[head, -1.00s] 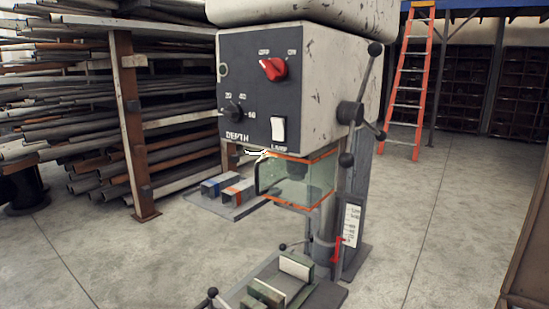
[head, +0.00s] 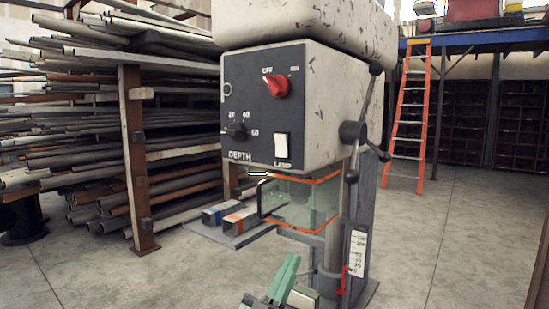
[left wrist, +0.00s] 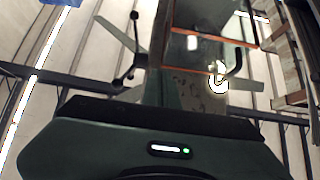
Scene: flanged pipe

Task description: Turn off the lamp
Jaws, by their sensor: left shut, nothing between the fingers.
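The white rocker switch (head: 281,146), labelled LAMP, is at the lower right of the dark control panel (head: 250,110) on the drill press. My left gripper (head: 292,259) shows pale green at the bottom of the head view. It is shut and empty, below the switch and apart from it in the picture. In the left wrist view, looking up, a bright round light (left wrist: 218,78) shows near the orange-edged guard. My right gripper is not in view.
A clear guard (head: 300,203) with orange edges hangs under the panel. A spoked feed handle (head: 354,133) stands out on the right. A red knob (head: 278,86) and a dark depth knob (head: 236,130) are on the panel. A pipe rack (head: 135,150) stands left.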

